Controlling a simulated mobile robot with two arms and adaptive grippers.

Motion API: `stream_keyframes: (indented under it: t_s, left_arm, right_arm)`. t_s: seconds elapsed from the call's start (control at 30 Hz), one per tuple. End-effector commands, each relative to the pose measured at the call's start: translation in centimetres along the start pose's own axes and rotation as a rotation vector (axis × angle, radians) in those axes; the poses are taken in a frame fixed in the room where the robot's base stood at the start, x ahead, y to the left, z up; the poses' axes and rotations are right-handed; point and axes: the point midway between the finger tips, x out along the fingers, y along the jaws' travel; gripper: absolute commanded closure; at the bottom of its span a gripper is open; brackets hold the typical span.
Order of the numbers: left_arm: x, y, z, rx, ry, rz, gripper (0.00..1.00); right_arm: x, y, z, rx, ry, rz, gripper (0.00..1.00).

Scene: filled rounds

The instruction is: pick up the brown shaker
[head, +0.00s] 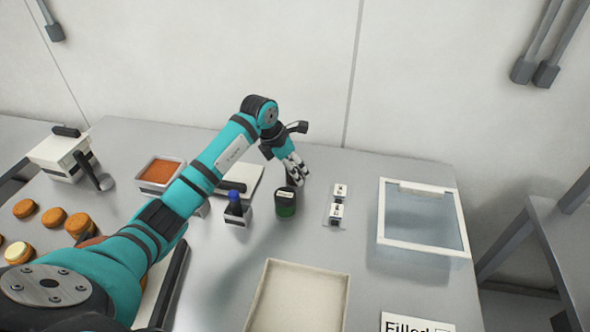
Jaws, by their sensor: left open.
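I cannot make out a clearly brown shaker in the head view. My left gripper (297,172) is open at the far middle of the table, fingers pointing down. A dark round jar (286,203) with a green lower part and a pale label on top stands just in front of the fingers, on the near side. I cannot tell whether they touch. Two small white shakers (338,201) with dark marks stand on a small tray to the right of the gripper. Whatever is directly behind the gripper is hidden. My right gripper is not in view.
A blue-capped bottle (235,201) sits in a small holder left of the jar. A beige tray (298,297) lies in front. A clear white-rimmed bin (420,243) is at right. A tub of orange filling (160,172) and several round pastries (53,218) are at left.

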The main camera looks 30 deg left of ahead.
Motion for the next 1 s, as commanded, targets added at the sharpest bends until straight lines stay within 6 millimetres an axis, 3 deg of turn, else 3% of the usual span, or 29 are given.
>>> stream_keyframes:
  t_s: [0.17,0.4,0.9,1.0]
  left_arm:
    - [1.8,0.0,0.1,0.000,-0.001,-0.001,0.21]
    - [2.0,0.0,0.1,0.000,-0.001,0.002,0.21]
    - [1.9,0.0,0.1,0.000,-0.002,0.001,0.85]
    - [1.9,0.1,0.1,0.000,-0.003,0.002,0.85]
  right_arm:
    - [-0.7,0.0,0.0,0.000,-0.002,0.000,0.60]
    - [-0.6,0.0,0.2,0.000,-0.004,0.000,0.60]
    - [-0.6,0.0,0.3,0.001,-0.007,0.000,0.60]
    - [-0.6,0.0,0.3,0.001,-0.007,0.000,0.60]
